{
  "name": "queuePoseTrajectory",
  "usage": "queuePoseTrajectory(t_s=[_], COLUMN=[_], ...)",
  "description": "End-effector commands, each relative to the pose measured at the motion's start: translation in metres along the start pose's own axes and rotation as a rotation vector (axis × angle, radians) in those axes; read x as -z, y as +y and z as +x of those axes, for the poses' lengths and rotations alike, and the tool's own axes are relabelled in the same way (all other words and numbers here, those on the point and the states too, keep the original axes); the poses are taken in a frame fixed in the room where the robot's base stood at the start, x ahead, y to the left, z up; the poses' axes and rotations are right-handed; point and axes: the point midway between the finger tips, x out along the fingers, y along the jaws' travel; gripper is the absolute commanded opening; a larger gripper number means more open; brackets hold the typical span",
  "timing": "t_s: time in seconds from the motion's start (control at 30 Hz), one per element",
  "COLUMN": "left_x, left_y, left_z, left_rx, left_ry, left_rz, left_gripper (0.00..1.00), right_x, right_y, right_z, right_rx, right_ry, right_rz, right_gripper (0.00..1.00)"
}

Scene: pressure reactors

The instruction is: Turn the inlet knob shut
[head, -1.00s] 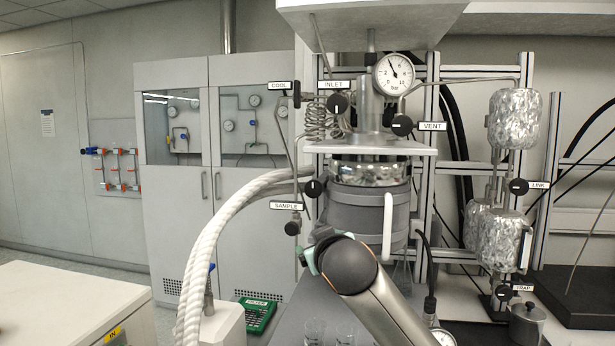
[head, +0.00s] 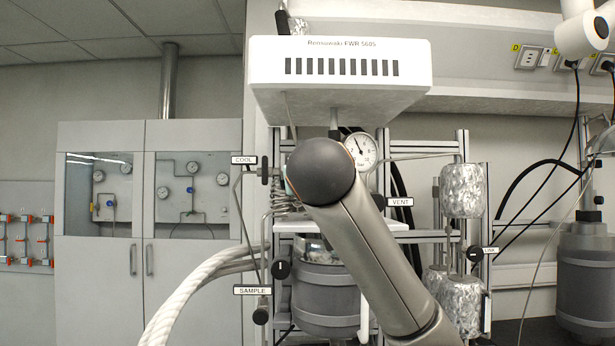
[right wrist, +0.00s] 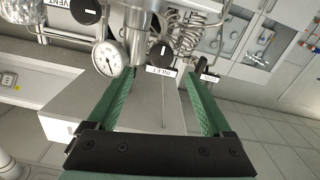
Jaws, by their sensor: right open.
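The inlet knob (right wrist: 160,52) is a round black knob with a white mark, in the right wrist view, with its white label (right wrist: 160,71) beside it, upside down there. My right gripper (right wrist: 159,80) has two green fingers spread wide and empty. The knob shows between and beyond the fingertips, with no contact visible. In the head view, my right arm's dark joint and grey link cover the inlet knob, its label and the gripper. My left gripper is in no view.
The pressure gauge (head: 359,149) also shows in the wrist view (right wrist: 107,58), near one finger. The coiled tube (right wrist: 189,36) and COOL knob (head: 264,170) are close by. The VENT label (head: 400,202) sits right of my arm. The white box (head: 340,85) overhangs the reactor (head: 318,295).

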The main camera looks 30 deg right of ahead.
Motion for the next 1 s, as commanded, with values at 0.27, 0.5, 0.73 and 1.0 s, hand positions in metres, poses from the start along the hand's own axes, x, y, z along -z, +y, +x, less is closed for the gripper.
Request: queuePoseTrajectory(t_s=[0.27,0.5,0.73,1.0], left_x=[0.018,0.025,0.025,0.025], left_y=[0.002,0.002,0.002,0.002], left_z=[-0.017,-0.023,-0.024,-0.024], left_rx=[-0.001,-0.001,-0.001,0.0], left_ry=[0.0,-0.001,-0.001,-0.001], left_rz=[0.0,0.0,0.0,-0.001], left_gripper=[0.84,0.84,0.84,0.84], right_x=[0.002,0.001,-0.001,-0.001], right_y=[0.001,0.0,-0.001,-0.001], right_z=[0.058,0.085,0.09,0.09], right_rx=[-0.001,0.001,0.003,0.003], right_ry=[-0.005,-0.002,0.0,0.0], right_rz=[-0.003,-0.001,-0.001,-0.001], right_gripper=[0.84,0.84,0.84,0.69])
